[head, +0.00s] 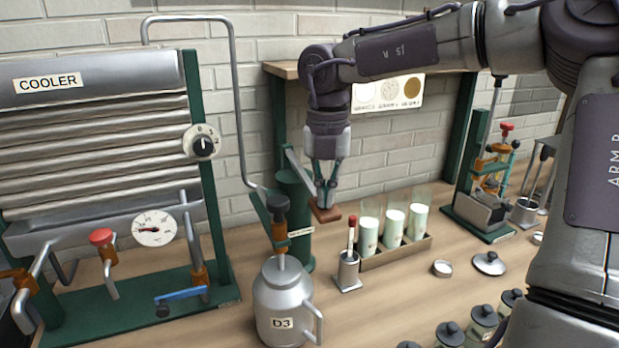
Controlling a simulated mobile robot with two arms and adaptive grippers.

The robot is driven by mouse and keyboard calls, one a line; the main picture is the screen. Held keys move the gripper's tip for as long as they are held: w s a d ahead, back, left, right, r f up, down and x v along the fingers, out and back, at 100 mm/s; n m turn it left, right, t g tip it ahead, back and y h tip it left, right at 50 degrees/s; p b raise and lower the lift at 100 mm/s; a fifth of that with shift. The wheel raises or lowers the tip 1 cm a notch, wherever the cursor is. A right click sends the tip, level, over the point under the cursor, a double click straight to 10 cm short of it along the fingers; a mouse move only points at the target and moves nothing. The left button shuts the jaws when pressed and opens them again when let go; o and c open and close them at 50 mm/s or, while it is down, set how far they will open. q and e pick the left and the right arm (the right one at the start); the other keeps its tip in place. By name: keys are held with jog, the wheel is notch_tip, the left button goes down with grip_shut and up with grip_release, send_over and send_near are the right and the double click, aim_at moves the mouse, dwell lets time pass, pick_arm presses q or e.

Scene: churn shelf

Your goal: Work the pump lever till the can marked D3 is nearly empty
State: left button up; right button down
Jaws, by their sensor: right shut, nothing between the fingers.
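The can marked D3 (283,312) is a grey metal can with a side handle, standing upright at the front of the bench. A pipe fitting goes into its top, so its contents are hidden. The dark green pump (296,200) stands just behind it. Its lever slopes down to the right and ends in a reddish-brown grip (326,214). My right gripper (324,203) points down with its fingers shut and empty, right over the grip. It looks in contact with the grip, but I cannot tell for sure. My left gripper is out of view.
The cooler (95,85) with its dial and gauge fills the left. A rack (410,250) of milk glasses and a red-tipped tool in a metal holder (347,270) stand right of the pump. Several lidded jars (483,322) line the front right. My right arm crosses the right side.

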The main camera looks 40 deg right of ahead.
notch_tip(320, 180, down, 2)
jog(key=shift+f+b, duration=0.2)
jog(key=shift+b, duration=0.45)
notch_tip(320, 180, down, 3)
jog(key=shift+s+r+b, duration=0.1)
jog(key=shift+r+b, duration=0.1)
jog(key=shift+b, duration=0.8)
jog(key=shift+r+p, duration=0.45)
jog(key=shift+r, duration=0.1)
notch_tip(320, 180, up, 10)
jog(key=p, duration=0.7)
jog(key=shift+r+p, duration=0.1)
jog(key=shift+p, duration=0.25)
notch_tip(320, 180, up, 5)
jog(key=p, duration=0.4)
send_over(326, 212)
jog(key=w, duration=0.1)
jog(key=shift+d, duration=0.45)
